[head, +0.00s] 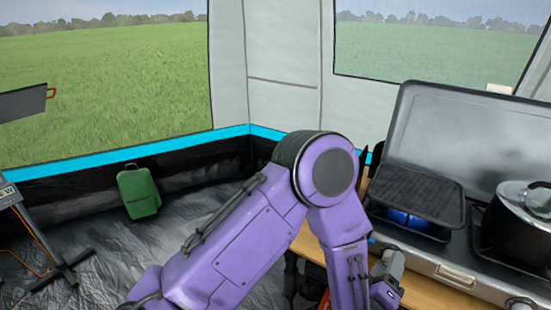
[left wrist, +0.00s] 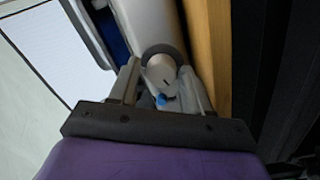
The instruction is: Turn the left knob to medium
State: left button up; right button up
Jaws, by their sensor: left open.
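The camping stove (head: 450,268) stands at the right of the head view, with a blue flame (head: 408,217) under its left burner. My left gripper (head: 388,266) is at the stove's front left and hides the left knob in the head view. In the left wrist view the left knob (left wrist: 160,74) is a pale round knob with a dark mark and a grey ring behind it. My left gripper's open fingers (left wrist: 161,84) stand on both sides of the knob. Whether they touch it I cannot tell. My right gripper is not in view.
A dark griddle (head: 415,194) sits over the left burner, and a black pot (head: 520,225) with a lid stands to its right. The right knob (head: 519,303) shows at the bottom edge. The wooden table (head: 425,290) bears the stove.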

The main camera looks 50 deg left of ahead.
pick_arm(q)
jog(key=m+p, duration=0.1)
jog(key=m, duration=0.1)
jog(key=m+p, duration=0.1)
jog(key=m, duration=0.1)
jog(key=shift+s+a+r+m, duration=0.1)
jog(key=shift+a+r+m, duration=0.1)
jog(key=shift+r+m, duration=0.15)
jog(key=shift+s+d+f+m+b, duration=0.15)
jog(key=shift+s+f+m+b, duration=0.1)
jog(key=shift+s+f+b, duration=0.4)
jog(key=b+v, duration=0.1)
jog(key=v, duration=0.8)
jog(key=s+a+f+m+g+h+p, duration=0.1)
jog(key=s+a+f+g, duration=0.15)
jog(key=f, duration=0.35)
jog(key=s+a+f+m+g+p, duration=0.1)
jog(key=a+f+m+g+p, duration=0.1)
jog(key=a+f+g, duration=0.25)
jog(key=s+a+f+g+p, duration=0.1)
jog(key=s+a+f+g, duration=0.5)
jog(key=s, duration=0.5)
notch_tip(320, 180, down, 3)
jog(key=shift+a+r+p, duration=0.1)
jog(key=shift+a+p, duration=0.3)
jog(key=shift+a, duration=0.55)
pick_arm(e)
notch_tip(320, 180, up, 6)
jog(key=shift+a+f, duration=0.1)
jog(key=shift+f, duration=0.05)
